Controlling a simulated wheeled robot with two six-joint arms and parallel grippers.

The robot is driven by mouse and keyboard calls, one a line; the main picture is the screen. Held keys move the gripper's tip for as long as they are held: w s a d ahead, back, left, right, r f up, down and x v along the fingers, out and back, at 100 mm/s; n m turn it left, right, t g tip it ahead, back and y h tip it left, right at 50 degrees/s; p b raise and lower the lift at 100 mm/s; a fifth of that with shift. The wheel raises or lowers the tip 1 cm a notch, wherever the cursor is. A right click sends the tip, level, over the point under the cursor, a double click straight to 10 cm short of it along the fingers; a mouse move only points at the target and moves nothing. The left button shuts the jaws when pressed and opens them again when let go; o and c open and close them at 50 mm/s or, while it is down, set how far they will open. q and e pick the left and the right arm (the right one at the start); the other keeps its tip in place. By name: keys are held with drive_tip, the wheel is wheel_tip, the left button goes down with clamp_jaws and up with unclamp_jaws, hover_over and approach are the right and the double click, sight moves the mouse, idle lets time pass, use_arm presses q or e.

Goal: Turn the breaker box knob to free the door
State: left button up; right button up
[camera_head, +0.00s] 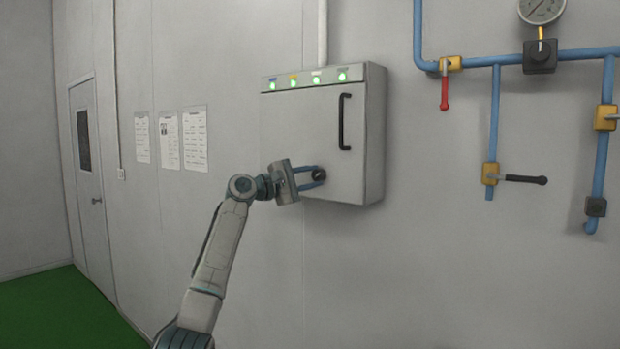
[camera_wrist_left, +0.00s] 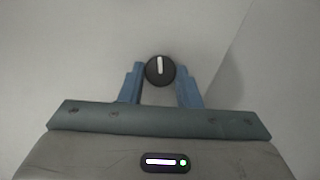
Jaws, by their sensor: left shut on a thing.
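The breaker box (camera_head: 315,130) is a grey wall-mounted box with its door closed and a black vertical handle (camera_head: 345,121) on the door. A round black knob (camera_head: 318,174) sits low on the door. In the left wrist view the knob (camera_wrist_left: 160,70) carries a white mark that stands nearly vertical. My left gripper (camera_head: 314,176) reaches the knob from the left, and its blue fingers are shut on it, one on either side. The left gripper also shows in the wrist view (camera_wrist_left: 160,82). My right gripper is not in view.
Several green lights line the top of the box. Blue pipes (camera_head: 493,130) with yellow valves, a red lever (camera_head: 444,92) and a gauge (camera_head: 541,8) are on the wall to the right. Paper sheets (camera_head: 183,138) and a door (camera_head: 91,180) are to the left.

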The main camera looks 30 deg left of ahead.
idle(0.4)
use_arm(q)
drive_tip(key=o, duration=1)
drive_tip(key=b+v, duration=0.5)
drive_tip(key=v, duration=0.5)
drive_tip(key=shift+s+a, duration=0.15)
drive_tip(key=shift+s, duration=0.2)
